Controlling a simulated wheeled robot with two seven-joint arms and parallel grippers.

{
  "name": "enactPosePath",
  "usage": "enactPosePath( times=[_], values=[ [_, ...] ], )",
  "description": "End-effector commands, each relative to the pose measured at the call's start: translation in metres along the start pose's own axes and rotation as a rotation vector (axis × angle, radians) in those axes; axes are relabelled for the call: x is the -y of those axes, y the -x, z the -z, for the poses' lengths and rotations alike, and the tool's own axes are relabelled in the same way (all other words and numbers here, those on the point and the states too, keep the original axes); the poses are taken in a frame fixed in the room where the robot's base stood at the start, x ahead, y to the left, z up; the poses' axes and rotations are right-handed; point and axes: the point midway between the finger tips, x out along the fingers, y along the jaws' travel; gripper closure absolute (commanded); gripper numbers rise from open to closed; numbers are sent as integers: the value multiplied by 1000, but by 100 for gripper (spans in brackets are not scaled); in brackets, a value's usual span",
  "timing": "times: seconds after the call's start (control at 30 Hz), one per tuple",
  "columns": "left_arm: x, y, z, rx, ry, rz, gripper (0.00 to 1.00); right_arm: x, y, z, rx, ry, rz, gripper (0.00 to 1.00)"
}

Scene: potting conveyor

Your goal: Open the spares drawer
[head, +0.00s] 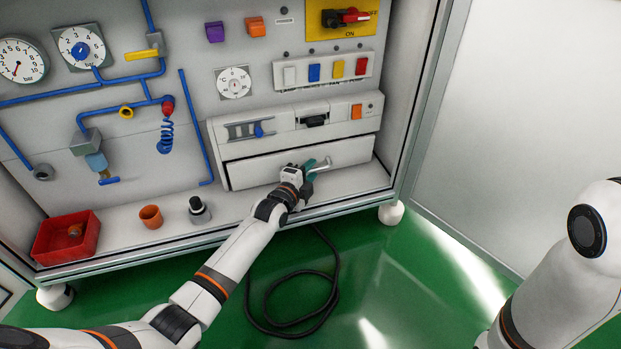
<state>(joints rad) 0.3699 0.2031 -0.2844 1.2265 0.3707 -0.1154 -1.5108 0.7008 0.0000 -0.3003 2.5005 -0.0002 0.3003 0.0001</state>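The spares drawer (350,152) is a wide white front low in the cabinet, under a control panel box. It looks shut or nearly shut; I cannot tell if there is a small gap. A light metal handle (322,166) stands out from its front. My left gripper (312,170), with teal fingers, is at the handle, at the left part of it. The hand hides part of the drawer front, and I cannot tell whether the fingers are closed on the handle. My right arm shows at the lower right, but its gripper is out of view.
On the ledge stand a red bin (66,240), an orange pot (151,216) and a black-topped cylinder (198,210). A black hose (290,325) lies coiled on the green floor. A white wall panel (545,120) borders the right side.

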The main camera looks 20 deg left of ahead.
Motion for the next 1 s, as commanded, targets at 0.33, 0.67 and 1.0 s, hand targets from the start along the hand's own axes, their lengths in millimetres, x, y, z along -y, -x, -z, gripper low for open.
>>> enactPosePath(
  times=[0.33, 0.67, 1.0],
  values=[
    [-1, -6, 0, 0, 0, 1, 67, -1, 4, -2, 0, 0, -1, 61],
    [0, -6, 0, 0, 0, 1, 100, -1, 4, -2, 0, 0, -1, 61],
    [-2, 0, -6, 1, 2, 3, 100, 1, -6, 2, -1, 0, 0, 61]
  ],
)
